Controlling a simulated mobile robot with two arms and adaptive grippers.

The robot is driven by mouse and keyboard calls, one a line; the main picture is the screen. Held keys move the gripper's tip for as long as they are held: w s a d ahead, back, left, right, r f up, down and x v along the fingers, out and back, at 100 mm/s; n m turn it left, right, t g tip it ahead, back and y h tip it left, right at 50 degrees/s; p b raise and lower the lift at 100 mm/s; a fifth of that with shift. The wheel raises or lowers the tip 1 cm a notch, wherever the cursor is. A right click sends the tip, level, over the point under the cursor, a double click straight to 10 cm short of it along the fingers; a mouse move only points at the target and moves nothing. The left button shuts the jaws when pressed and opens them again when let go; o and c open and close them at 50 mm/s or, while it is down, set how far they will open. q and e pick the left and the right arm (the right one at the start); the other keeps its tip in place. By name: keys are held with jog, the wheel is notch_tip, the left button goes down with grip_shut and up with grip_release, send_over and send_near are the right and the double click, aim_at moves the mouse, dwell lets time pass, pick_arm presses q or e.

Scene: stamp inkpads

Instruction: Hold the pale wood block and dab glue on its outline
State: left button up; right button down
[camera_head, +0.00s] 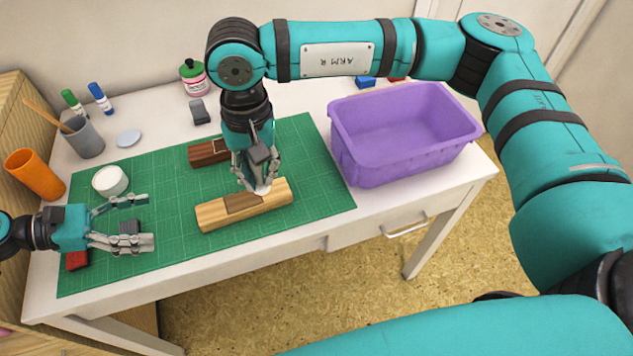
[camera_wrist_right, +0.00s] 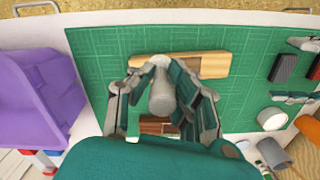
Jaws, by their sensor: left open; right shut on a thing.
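The pale wood block (camera_head: 275,196) lies on the green cutting mat, with a darker brown outlined patch on its top. It also shows in the wrist view (camera_wrist_right: 212,64). My right gripper (camera_head: 258,178) is shut on a grey glue dabber (camera_wrist_right: 162,97), held point down with its pale end (camera_head: 262,190) at the block's far edge, by the patch. I cannot tell whether it touches. My left gripper (camera_head: 148,221) is open at the mat's left, apart from the pale block. A dark grey block (camera_head: 130,227) shows between or beneath its fingers.
A dark wood block (camera_head: 205,153) lies behind the pale one. A purple bin (camera_head: 400,135) stands right of the mat. A white round pot (camera_head: 110,181), orange cup (camera_head: 35,173), grey cup (camera_head: 84,138) and pink bottle (camera_head: 194,78) stand left and behind. The mat's front right is clear.

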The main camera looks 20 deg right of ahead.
aim_at(203, 213)
pick_arm(q)
jog(key=shift+d, duration=0.1)
jog(key=shift+d+f, duration=0.1)
jog(key=shift+d, duration=0.05)
jog(key=x, duration=1.1)
jog(key=shift+d+f, duration=0.15)
jog(key=shift+d, duration=0.15)
pick_arm(e)
jog(key=w+a+r, duration=0.1)
jog(key=w+a+m, duration=0.1)
jog(key=w+a+r+m, duration=0.1)
jog(key=a, duration=0.1)
jog(key=shift+r, duration=0.35)
pick_arm(q)
jog(key=c, duration=1.4)
jog(key=shift+o, duration=0.2)
jog(key=o, duration=1.3)
